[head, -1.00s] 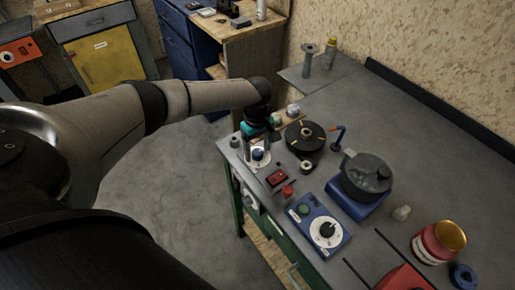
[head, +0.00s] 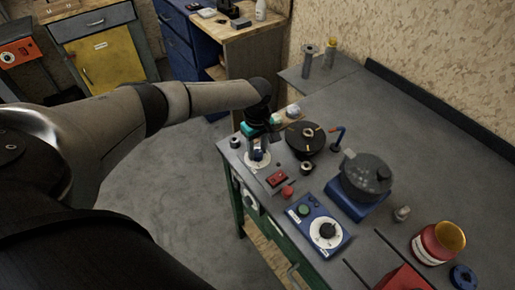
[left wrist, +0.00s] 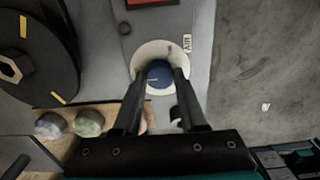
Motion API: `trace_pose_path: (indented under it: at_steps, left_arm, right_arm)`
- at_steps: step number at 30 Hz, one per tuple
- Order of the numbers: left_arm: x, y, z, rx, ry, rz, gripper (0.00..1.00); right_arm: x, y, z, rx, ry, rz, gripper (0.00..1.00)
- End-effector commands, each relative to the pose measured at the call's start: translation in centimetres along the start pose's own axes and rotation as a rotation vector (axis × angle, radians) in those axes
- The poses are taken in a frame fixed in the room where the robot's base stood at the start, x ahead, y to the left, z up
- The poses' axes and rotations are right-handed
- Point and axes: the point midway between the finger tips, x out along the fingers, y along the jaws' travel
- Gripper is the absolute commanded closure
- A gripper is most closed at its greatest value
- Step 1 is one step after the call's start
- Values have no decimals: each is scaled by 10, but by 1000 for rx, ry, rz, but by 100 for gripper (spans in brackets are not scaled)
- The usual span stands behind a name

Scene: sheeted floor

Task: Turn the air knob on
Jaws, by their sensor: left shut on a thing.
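The air knob (left wrist: 159,75) is a small blue cap on a round white dial plate (left wrist: 143,54), with an AIR label (left wrist: 187,43) beside it in the left wrist view. My left gripper (left wrist: 160,72) is shut on the knob, with one dark finger on each side of it. In the head view my left gripper (head: 257,148) reaches down over the dial (head: 258,164) at the bench's near left corner, and its fingers partly hide the knob. My right gripper is not in view.
A red switch (head: 277,179), a red button (head: 287,192) and a blue box with a dial (head: 318,228) sit along the bench edge. A black disc (head: 306,139) and a dark pot on a blue base (head: 366,177) stand behind.

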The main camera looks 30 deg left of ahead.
Motion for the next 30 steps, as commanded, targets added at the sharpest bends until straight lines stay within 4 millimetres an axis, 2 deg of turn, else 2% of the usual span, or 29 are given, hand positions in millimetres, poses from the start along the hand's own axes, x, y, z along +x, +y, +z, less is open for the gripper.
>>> trace_pose_path:
  at_steps: [8, 15, 30]
  left_arm:
    - [-3, -1, 2, 86, -4, -3, 100]
    - [-3, -1, 2, 240, -6, -3, 100]
    - [0, -1, 1, 698, -3, -2, 100]
  right_arm:
    - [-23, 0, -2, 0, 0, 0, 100]
    - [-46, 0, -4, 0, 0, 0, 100]
    - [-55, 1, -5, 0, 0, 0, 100]
